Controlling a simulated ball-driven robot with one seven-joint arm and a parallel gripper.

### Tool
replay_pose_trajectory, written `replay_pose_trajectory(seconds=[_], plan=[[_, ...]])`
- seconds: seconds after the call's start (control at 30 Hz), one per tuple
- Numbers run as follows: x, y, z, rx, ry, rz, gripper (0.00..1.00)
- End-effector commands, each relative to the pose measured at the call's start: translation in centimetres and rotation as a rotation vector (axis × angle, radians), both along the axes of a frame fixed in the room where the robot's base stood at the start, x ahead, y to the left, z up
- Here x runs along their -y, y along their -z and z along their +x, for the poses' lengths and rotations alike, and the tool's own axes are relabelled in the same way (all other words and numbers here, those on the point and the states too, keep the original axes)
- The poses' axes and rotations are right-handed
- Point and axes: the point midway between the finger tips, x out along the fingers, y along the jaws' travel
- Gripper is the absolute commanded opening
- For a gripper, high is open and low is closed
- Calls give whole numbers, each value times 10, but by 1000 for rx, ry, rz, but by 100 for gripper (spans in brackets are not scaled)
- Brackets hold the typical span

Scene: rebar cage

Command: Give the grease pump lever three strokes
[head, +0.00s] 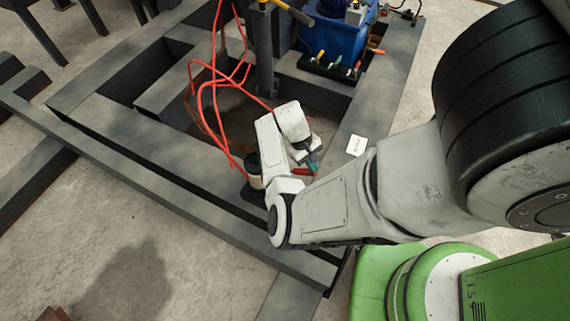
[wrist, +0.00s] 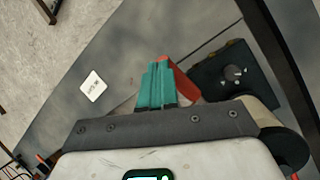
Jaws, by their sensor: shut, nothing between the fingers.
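My gripper (head: 313,166) reaches down over the grey frame; its teal fingers (wrist: 157,84) are together with nothing between them. A red bar (wrist: 184,80), possibly the grease pump lever's grip, shows close beside and partly behind the fingers; whether they touch it I cannot tell. The red bar also shows just below the fingers in the head view (head: 303,172). A dark block with a round knob (wrist: 233,73) lies right of it. A small dark and cream cylinder (head: 255,172), possibly the pump body, stands left of my wrist, partly hidden.
A blue unit (head: 340,38) with several coloured handles stands at the back. A yellow-ended lever (head: 293,12) is at the top by a dark post (head: 264,60). Orange hoses (head: 214,85) loop left of my gripper. A white label (head: 356,146) lies on the frame beam.

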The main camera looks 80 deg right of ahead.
Motion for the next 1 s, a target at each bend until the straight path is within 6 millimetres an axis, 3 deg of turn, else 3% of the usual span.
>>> replay_pose_trajectory(seconds=[1.0], plan=[[-4,24,-14,-1,0,1,0]])
